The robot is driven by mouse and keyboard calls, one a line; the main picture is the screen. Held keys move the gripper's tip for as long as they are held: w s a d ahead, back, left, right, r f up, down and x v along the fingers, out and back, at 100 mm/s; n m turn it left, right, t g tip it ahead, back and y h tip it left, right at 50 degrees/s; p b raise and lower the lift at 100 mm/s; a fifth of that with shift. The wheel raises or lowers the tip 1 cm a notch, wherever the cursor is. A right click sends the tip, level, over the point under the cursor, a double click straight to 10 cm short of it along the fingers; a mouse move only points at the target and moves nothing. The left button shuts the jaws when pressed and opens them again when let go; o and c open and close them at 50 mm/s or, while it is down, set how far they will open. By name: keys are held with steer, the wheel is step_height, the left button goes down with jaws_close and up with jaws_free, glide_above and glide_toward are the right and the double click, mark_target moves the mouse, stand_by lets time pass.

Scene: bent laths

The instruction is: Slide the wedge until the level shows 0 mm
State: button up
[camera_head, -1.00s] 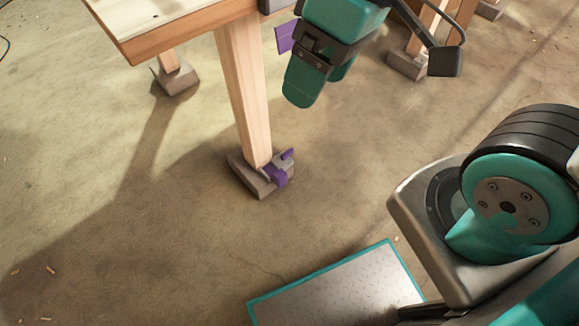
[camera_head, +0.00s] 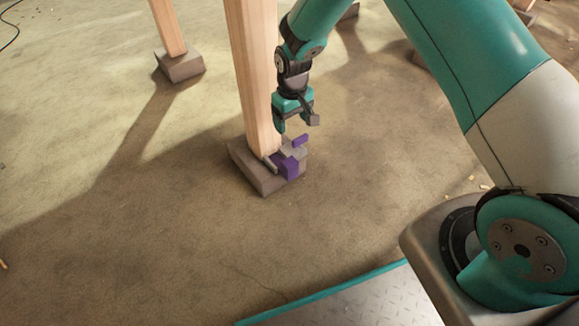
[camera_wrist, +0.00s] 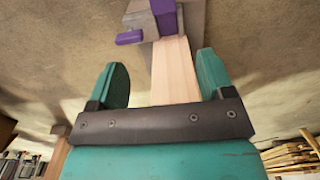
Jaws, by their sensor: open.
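A wooden table leg (camera_head: 254,80) stands on a grey-brown foot block (camera_head: 257,170). At the leg's base sits a purple piece (camera_head: 289,167) with grey parts, and a small purple tab (camera_head: 300,141) sticks out on its far side. I cannot tell which of these parts is the wedge. In the wrist view the purple piece (camera_wrist: 165,14) and tab (camera_wrist: 130,38) show at the top, beyond the fingertips. My gripper (camera_head: 293,122) is open and empty, just above and behind the tab. In the wrist view the leg (camera_wrist: 173,72) shows between its fingers. No level or reading is visible.
Another leg (camera_head: 167,28) on its own block (camera_head: 180,65) stands at the back left. A stack of wood strips (camera_wrist: 290,155) shows in the wrist view's lower right. The concrete floor left and front of the foot is clear.

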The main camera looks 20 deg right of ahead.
mark_target(290, 162)
steer(key=f+b, duration=0.3)
steer(key=f, duration=0.3)
steer(key=f+b, duration=0.3)
steer(key=f, duration=0.3)
steer(key=f+b, duration=0.3)
steer(key=f, duration=0.4)
steer(key=shift+w+a, duration=0.15)
steer(key=shift+a, duration=0.15)
